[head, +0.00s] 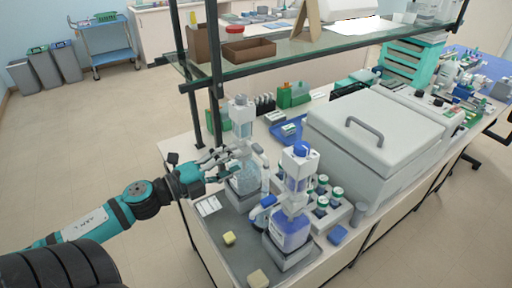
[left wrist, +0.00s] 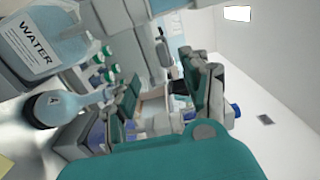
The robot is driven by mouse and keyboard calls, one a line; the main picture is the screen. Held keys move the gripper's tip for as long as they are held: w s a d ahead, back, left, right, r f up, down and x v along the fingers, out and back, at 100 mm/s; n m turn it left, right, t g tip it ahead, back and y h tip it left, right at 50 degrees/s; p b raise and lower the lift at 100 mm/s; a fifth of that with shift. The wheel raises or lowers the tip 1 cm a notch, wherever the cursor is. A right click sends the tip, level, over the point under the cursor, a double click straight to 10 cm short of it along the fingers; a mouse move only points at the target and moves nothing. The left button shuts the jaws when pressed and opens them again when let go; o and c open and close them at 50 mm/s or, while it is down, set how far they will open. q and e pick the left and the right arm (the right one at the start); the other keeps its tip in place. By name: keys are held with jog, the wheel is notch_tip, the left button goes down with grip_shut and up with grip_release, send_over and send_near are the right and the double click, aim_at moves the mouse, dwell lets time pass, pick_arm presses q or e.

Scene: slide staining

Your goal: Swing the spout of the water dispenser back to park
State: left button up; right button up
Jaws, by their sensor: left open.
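The water dispenser (head: 246,180) is the clear bottle at the rear of the pair on the grey mat, with a pale head on top. In the left wrist view its bottle (left wrist: 45,45), marked WATER, fills the upper left corner. A short pale spout (head: 257,148) seems to stick out from its head, partly hidden by my fingers. My left gripper (head: 226,158) is open beside the upper part of the dispenser, coming from the left. Its fingers (left wrist: 206,88) also show in the left wrist view. I cannot tell whether they touch the spout. My right gripper is not in view.
A second dispenser with blue liquid (head: 290,230) stands in front. A blue-and-white bottle (head: 262,208) stands between them. Green-capped bottles (head: 337,193) and a large white lidded machine (head: 375,140) lie to the right. A glass shelf (head: 290,48) overhangs the back. A yellow block (head: 229,238) lies in front.

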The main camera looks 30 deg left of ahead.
aim_at(255, 152)
pick_arm(q)
jog(key=p+x, duration=0.1)
jog(key=x, duration=0.6)
jog(key=shift+w+d+p, duration=0.1)
jog(key=shift+w+p, duration=0.15)
jog(key=shift+p, duration=0.15)
jog(key=shift+f, duration=0.1)
grip_shut()
